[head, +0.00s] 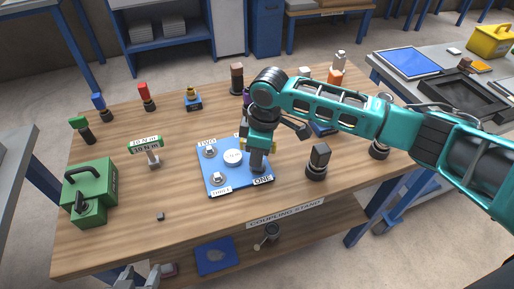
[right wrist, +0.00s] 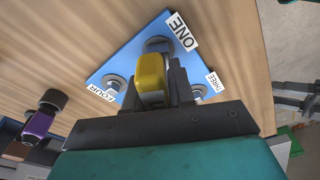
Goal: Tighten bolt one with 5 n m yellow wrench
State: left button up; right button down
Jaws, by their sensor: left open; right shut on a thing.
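The blue coupling plate (head: 210,178) lies on the wooden table with bolts near labels TWO, THREE and ONE. The label ONE (head: 263,181) also shows in the right wrist view (right wrist: 181,30). My right gripper (head: 257,163) is shut on the yellow wrench (right wrist: 150,72), above the ONE corner. A round grey part (right wrist: 158,45) sits beside that label at the wrench; bolt one itself is mostly hidden, and I cannot tell whether the wrench is seated on it. My left gripper (head: 140,277) is open and empty at the bottom edge of the head view.
A green wrench labelled 10 N m (head: 146,147) stands left of the plate, near a green case (head: 90,193). A black block on a round base (head: 318,160) stands to the right. Several coloured tools line the back. The table front is mostly clear.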

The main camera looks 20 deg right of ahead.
dwell(0.4)
jog(key=shift+m+p, duration=0.45)
jog(key=shift+m, duration=0.05)
jog(key=m, duration=0.3)
jog(key=shift+f, duration=0.1)
jog(key=shift+m+t, duration=0.3)
jog(key=shift+m, duration=0.6)
jog(key=m+h, duration=0.1)
jog(key=m, duration=0.4)
jog(key=shift+s, duration=0.1)
jog(key=shift+m, duration=0.4)
